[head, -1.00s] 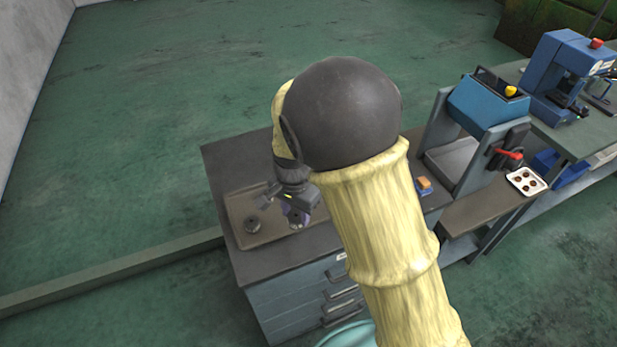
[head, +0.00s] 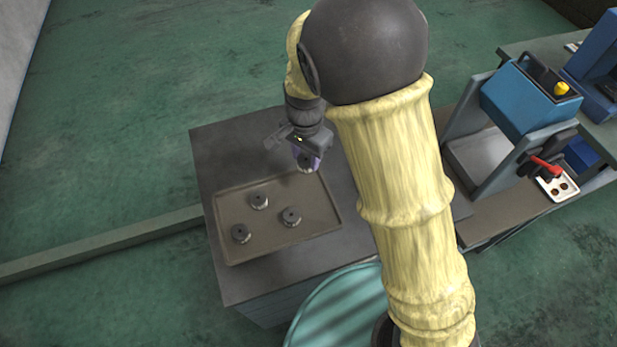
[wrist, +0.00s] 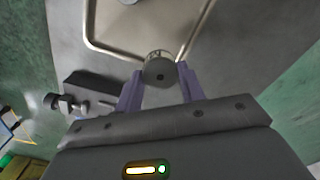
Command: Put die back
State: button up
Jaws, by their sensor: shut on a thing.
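My gripper (head: 309,162) is shut on a small round metal die (head: 305,169). In the wrist view the die (wrist: 160,68) sits between the two purple fingers (wrist: 160,78), its round face with a dark centre hole toward the camera. The brown tray (head: 328,221) lies on the cabinet top. In the head view the held die is at the tray's far right corner; in the wrist view it overlaps the tray rim (wrist: 95,46). Its height above the surface is hard to tell. Three similar dies (head: 259,202) (head: 291,217) (head: 241,234) stand in the tray.
A teal round top (head: 340,305) is in front.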

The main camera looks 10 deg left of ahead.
jog(key=shift+s+r, duration=0.1)
jog(key=shift+s, duration=0.1)
jog(key=shift+w+f+p, duration=0.1)
jog(key=shift+f+p, duration=0.35)
jog(key=shift+f, duration=2.75)
jog(key=shift+f, duration=0.1)
jog(key=shift+f, duration=1.75)
jog(key=shift+f, duration=0.15)
jog(key=o, duration=1.2)
